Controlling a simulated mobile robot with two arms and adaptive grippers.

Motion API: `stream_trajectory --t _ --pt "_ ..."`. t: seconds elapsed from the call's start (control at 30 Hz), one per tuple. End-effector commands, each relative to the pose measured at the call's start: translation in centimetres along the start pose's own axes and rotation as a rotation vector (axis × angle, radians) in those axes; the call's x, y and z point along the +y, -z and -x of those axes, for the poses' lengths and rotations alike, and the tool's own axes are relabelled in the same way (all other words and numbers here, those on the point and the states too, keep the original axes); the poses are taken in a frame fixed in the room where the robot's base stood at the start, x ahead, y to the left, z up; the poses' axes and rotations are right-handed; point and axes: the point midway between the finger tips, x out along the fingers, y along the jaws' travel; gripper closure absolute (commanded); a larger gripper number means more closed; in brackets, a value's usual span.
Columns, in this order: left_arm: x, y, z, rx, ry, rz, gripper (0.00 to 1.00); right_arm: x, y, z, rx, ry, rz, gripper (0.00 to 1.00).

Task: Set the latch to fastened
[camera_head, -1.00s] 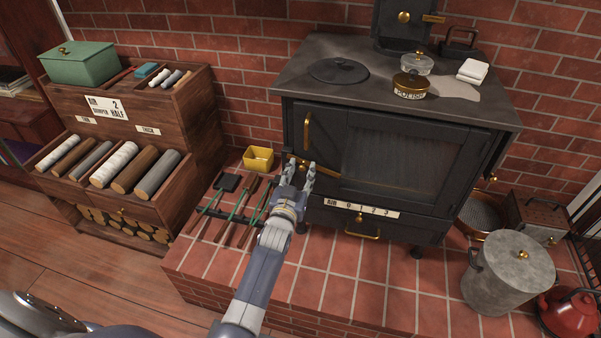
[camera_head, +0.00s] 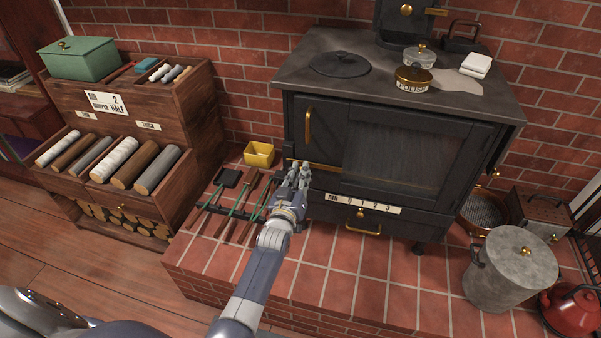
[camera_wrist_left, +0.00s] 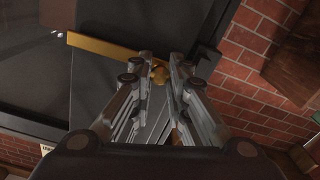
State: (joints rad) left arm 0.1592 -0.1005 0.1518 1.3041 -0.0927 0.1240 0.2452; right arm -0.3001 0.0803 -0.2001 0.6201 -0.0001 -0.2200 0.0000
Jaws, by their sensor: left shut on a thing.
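The latch is a brass bar (camera_head: 324,167) low on the left front of the black stove (camera_head: 395,160). It lies close to level, and its left part is hidden behind my left gripper (camera_head: 299,169). In the left wrist view the bar (camera_wrist_left: 104,46) runs to a brass knob between the fingertips of my left gripper (camera_wrist_left: 162,72). That gripper is shut on the latch at its left end. My right gripper is not in view.
A yellow box (camera_head: 259,155) and fire tools (camera_head: 237,196) are on the brick hearth left of the gripper. A label plate (camera_head: 363,204) and brass drawer handle (camera_head: 362,229) are below right. A grey lidded pot (camera_head: 508,270) stands farther right.

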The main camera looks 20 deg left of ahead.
Motion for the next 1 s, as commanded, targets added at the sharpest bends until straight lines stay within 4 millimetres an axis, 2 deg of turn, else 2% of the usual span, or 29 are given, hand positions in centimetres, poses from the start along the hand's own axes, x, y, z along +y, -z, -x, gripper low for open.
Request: stream_trajectory --t 0.17,0.2,0.27,0.67,0.83,1.0 --pt "0.0 -0.1 0.0 -0.002 0.001 0.004 1.0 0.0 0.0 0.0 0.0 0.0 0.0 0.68" --pt "0.0 -0.1 0.0 -0.002 0.001 0.004 0.76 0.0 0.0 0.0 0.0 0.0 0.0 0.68" --pt "0.0 -0.1 0.0 -0.002 0.001 0.003 0.62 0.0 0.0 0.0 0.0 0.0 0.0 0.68" --pt "0.0 -0.1 0.4 -0.002 0.001 0.001 0.62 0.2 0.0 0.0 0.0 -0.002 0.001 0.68" --pt "0.0 -0.2 2.4 -0.002 0.001 0.001 0.62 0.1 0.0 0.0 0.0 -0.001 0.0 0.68" --pt "-0.1 -0.2 5.9 -0.004 0.002 0.002 0.62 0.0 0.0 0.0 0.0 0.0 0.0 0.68"
